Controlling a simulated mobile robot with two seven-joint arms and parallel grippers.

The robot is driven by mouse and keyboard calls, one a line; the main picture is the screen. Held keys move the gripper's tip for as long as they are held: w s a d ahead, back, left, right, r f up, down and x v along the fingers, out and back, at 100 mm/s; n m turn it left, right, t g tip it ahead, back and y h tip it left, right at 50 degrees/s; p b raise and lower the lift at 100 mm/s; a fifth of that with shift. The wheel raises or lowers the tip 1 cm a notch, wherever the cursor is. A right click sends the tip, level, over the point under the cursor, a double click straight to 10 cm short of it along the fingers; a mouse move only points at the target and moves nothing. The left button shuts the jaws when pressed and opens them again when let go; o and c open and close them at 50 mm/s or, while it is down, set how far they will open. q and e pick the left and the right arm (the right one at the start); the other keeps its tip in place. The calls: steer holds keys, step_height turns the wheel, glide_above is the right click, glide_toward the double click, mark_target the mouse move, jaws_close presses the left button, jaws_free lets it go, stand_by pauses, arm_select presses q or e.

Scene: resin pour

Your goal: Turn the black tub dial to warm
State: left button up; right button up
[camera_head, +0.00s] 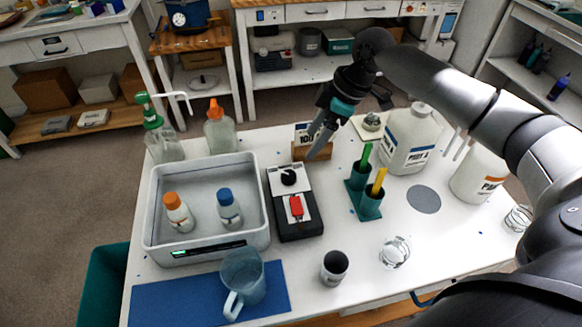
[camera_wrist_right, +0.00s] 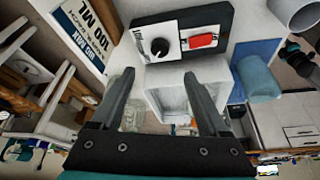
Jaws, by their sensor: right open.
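The black dial (camera_head: 288,177) sits on the white panel of a black control box (camera_head: 299,226), beside a red switch (camera_head: 296,206). In the right wrist view the dial (camera_wrist_right: 160,47) shows beyond the fingertips, roughly between them, with the red switch (camera_wrist_right: 203,40) to its right. The panel labels are too small to read. My right gripper (camera_head: 318,148) is open and empty, above and behind the box, apart from the dial. Its two fingers also show in the right wrist view (camera_wrist_right: 156,76). My left gripper is not in view.
A white tub (camera_head: 160,252) holding two capped bottles stands left of the box. A green holder (camera_head: 369,205) with green and yellow sticks stands to its right. A sign card (camera_head: 303,131) is close behind. A blue jug (camera_head: 243,278) and grey cup (camera_head: 335,267) are in front.

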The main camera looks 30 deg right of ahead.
glide_toward(290, 175)
steer(key=b+x, duration=0.2)
steer(key=x, duration=0.5)
steer(key=shift+w+a+f, duration=0.1)
steer(key=shift+a+f, duration=0.05)
steer(key=shift+f, duration=0.15)
steer(key=shift+w+a+f, duration=0.1)
steer(key=shift+a+f, duration=0.05)
steer(key=shift+f, duration=0.25)
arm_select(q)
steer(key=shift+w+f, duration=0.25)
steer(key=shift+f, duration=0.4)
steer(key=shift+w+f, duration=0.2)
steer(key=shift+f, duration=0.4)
arm_select(e)
steer(key=c, duration=0.4)
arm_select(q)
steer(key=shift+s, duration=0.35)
arm_select(e)
jaws_close()
